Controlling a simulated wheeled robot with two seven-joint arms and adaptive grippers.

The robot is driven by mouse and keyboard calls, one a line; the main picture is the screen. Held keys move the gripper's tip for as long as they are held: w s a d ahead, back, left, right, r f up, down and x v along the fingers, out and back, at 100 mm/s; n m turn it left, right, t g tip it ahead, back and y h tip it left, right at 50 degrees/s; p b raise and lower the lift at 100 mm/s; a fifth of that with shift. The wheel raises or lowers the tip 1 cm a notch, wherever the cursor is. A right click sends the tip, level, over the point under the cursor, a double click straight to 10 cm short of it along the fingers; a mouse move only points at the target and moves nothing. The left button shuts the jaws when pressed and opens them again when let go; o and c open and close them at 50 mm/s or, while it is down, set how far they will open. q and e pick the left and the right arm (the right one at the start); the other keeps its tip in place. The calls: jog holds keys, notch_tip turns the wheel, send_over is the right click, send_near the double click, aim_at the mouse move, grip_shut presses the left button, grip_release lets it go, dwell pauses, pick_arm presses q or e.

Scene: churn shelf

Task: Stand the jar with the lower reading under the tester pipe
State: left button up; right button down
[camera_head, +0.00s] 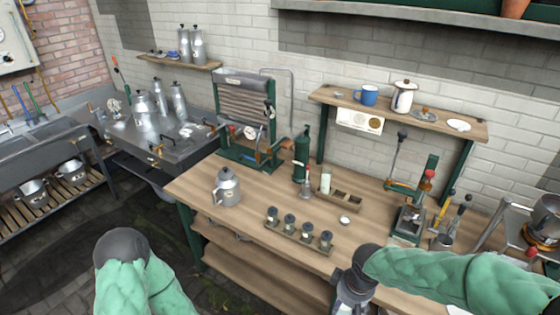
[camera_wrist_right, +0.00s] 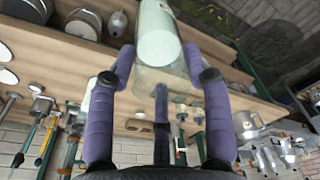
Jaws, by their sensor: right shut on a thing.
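My right gripper (camera_wrist_right: 160,75) has its purple fingers shut around a clear glass jar (camera_wrist_right: 158,35) with pale whitish contents. In the head view that gripper (camera_head: 350,292) is at the table's front edge, and the jar is mostly hidden there. A similar pale jar (camera_head: 325,180) stands at the left end of a wooden holder (camera_head: 348,200) whose other compartments look empty. I cannot read any jar reading, and I cannot tell for sure which part is the tester pipe. My left arm shows at lower left; its gripper is out of view.
Several dark-capped small jars stand in a wooden rack (camera_head: 290,238). A metal can (camera_head: 227,188), green cylinder (camera_head: 302,155), small white dish (camera_head: 345,220) and lever device (camera_head: 410,218) stand on the wooden table (camera_head: 255,210).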

pick_arm(q)
notch_tip(320, 180, down, 8)
jog(key=b, duration=0.7)
jog(key=shift+f+b, duration=0.15)
jog(key=shift+b, duration=0.2)
pick_arm(e)
jog(key=w+f+m, duration=0.2)
jog(key=w+f, duration=0.1)
jog(key=f, duration=0.4)
jog(key=w+f+m, duration=0.3)
jog(key=f, duration=0.5)
jog(key=shift+w+d+h, duration=0.3)
jog(key=shift+w+d, duration=0.05)
pick_arm(q)
jog(key=shift+w, duration=0.1)
jog(key=shift+c, duration=0.5)
